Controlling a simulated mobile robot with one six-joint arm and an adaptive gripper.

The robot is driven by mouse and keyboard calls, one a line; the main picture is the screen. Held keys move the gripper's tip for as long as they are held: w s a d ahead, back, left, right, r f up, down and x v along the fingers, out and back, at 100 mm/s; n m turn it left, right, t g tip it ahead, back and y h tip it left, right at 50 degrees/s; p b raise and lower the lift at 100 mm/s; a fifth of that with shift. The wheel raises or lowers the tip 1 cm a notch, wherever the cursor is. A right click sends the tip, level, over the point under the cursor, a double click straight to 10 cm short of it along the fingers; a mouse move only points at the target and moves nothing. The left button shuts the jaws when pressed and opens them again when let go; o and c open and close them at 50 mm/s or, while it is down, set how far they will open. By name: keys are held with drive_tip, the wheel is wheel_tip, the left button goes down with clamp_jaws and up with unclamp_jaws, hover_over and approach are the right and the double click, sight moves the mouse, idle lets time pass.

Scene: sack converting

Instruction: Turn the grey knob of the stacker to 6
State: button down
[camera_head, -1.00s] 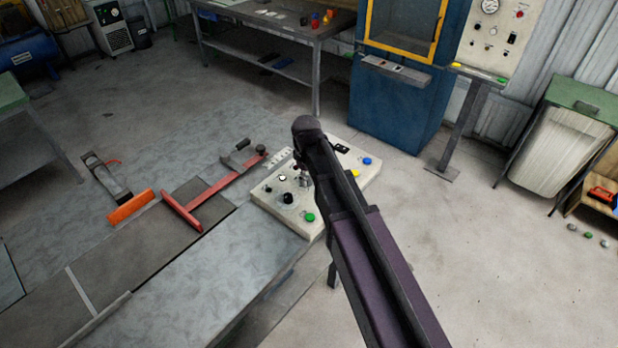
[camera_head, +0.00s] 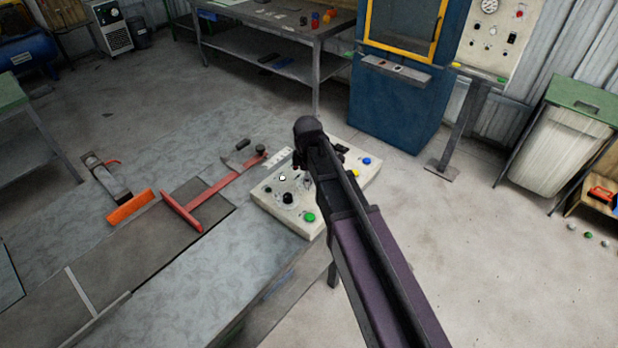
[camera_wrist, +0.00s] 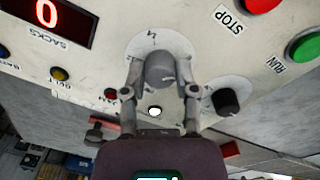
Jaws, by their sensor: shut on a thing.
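The grey knob (camera_wrist: 160,70) sits on a pale round dial on the stacker's control panel (camera_head: 265,193). In the wrist view my gripper (camera_wrist: 159,82) has one finger on each side of the knob and is shut on it. A mark that looks like a 4 shows on the dial above the knob; the knob's pointer setting cannot be told. In the head view my arm hides the knob and most of my gripper.
A black knob (camera_wrist: 226,101) is close to the right finger. A red STOP button (camera_wrist: 259,3) and a green RUN button (camera_wrist: 304,47) are further right. A red digital display (camera_wrist: 47,14) reads 0 at the left. Other small buttons line the panel.

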drive_tip(key=shift+s, duration=0.2)
drive_tip(key=shift+c, duration=1.9)
unclamp_jaws()
drive_tip(key=shift+w+r, duration=0.1)
drive_tip(key=shift+w, duration=0.05)
